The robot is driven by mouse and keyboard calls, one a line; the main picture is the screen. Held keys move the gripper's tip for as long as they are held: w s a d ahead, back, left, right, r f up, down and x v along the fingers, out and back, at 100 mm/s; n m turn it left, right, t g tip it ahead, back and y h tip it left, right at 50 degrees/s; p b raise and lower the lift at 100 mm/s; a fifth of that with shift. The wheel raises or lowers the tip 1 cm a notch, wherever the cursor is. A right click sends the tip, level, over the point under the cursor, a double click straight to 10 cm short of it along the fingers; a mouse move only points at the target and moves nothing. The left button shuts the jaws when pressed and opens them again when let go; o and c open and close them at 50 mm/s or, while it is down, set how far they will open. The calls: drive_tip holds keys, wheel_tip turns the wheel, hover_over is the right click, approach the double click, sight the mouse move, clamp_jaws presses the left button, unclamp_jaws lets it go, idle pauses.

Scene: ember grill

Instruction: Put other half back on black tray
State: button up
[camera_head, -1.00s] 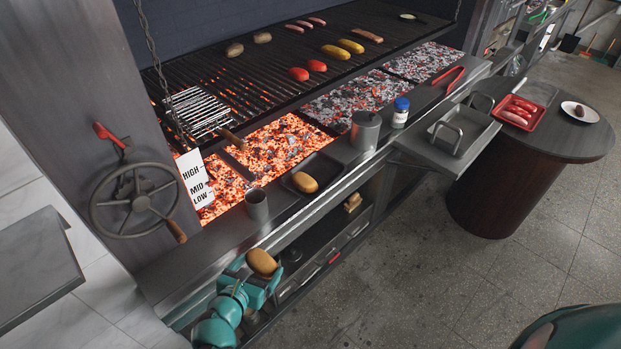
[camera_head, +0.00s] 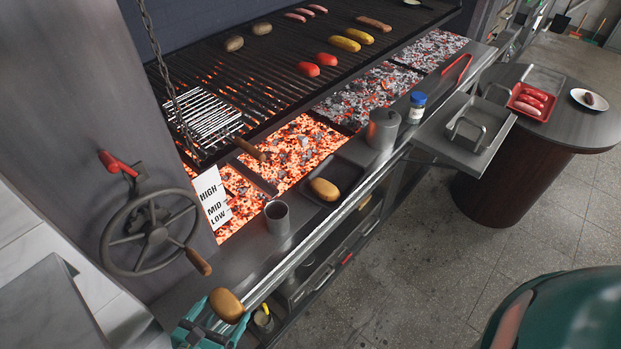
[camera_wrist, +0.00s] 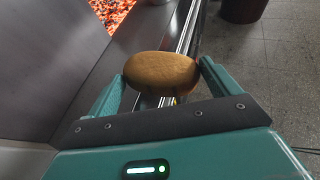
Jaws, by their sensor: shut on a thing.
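My gripper (camera_wrist: 162,82) is shut on a brown bun half (camera_wrist: 160,70), which sits between its teal fingers in the wrist view. In the head view this held bun half (camera_head: 226,305) is at the lower left, above the front edge of the counter. The black tray (camera_head: 346,167) lies on the counter in front of the coals, to the right of and beyond my gripper. Another bun half (camera_head: 323,189) rests on the tray.
A grey metal cup (camera_head: 277,217) stands on the counter between the held bun and the tray. A larger metal canister (camera_head: 382,129) stands just right of the tray. A handwheel (camera_head: 152,236) is on the left wall. Hot coals (camera_head: 299,146) glow behind the tray.

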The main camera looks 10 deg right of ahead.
drive_tip(key=shift+w+a, duration=0.2)
drive_tip(key=p, duration=0.3)
approach(256, 255)
drive_tip(key=w+d, duration=0.1)
drive_tip(key=w, duration=0.1)
drive_tip(key=w+d, duration=0.1)
drive_tip(key=w, duration=0.1)
drive_tip(key=shift+d+r, duration=0.15)
drive_tip(key=shift+d, duration=0.05)
drive_tip(key=x, duration=0.2)
drive_tip(key=r+p+x, duration=0.1)
drive_tip(key=x, duration=0.1)
drive_tip(key=shift+w+d+f, duration=0.2)
drive_tip(key=shift+w+d, duration=0.1)
drive_tip(key=shift+w, duration=0.15)
drive_tip(key=shift+a+f, duration=0.1)
drive_tip(key=shift+f, duration=0.25)
drive_tip(key=o, duration=0.7)
drive_tip(key=shift+f, duration=0.15)
drive_tip(key=shift+o, duration=0.2)
